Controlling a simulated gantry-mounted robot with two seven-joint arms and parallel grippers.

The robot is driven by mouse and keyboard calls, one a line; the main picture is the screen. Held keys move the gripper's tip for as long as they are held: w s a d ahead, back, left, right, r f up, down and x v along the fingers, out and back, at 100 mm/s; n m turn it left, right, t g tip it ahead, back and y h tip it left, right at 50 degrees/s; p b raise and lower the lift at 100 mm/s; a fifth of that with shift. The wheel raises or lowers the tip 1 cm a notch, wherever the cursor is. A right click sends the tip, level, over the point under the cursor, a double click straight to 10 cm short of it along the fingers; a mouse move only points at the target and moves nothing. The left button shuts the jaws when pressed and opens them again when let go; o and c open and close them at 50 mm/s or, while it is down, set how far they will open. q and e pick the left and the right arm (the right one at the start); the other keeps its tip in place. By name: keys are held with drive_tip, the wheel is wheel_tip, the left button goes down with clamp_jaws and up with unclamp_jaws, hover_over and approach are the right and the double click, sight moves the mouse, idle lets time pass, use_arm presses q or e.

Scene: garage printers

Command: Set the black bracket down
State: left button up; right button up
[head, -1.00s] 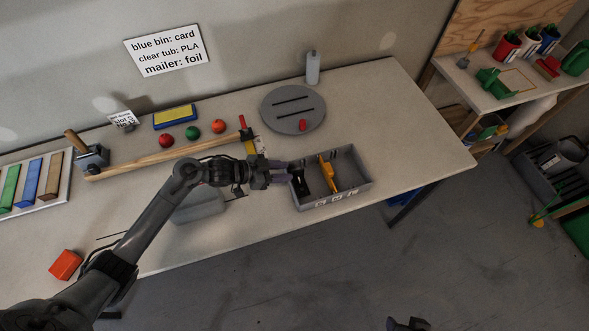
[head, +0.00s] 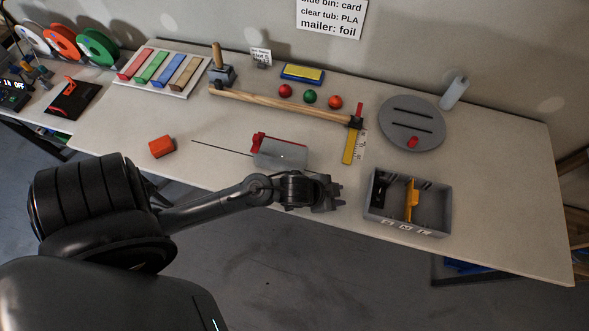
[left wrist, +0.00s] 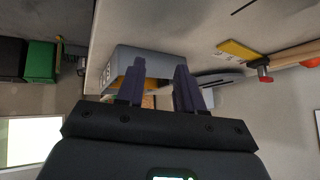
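The black bracket (head: 379,192) lies in the left compartment of a grey divided bin (head: 449,222) in the head view. Its outline is dark and partly lost in shadow. My left gripper (head: 336,194) is just left of the bin, apart from it and near the table's front edge. In the left wrist view the left gripper (left wrist: 157,76) has its two fingers spread with nothing held between them. The bin (left wrist: 150,60) shows beyond the fingers. My right gripper is not in view.
A yellow part (head: 411,200) stands in the bin beside the bracket. A grey round plate (head: 411,124) with slots is behind the bin. A grey block with a red part (head: 281,152) lies behind my left arm. Bare table lies right of the bin (head: 500,180).

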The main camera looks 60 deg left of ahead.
use_arm(q)
drive_tip(key=s+r+n+g, duration=0.1)
drive_tip(key=s+g, duration=0.1)
drive_tip(key=s, duration=0.5)
drive_tip(key=s+r+n+g+y, duration=0.1)
drive_tip(key=s+n+g, duration=0.1)
drive_tip(key=s, duration=0.5)
drive_tip(key=shift+r+g, duration=0.2)
drive_tip(key=shift+g, duration=0.1)
drive_tip(key=shift+w+a+r, duration=0.1)
wheel_tip(320, 180, up, 23)
drive_tip(key=p, duration=2.3)
drive_tip(key=shift+r, duration=0.1)
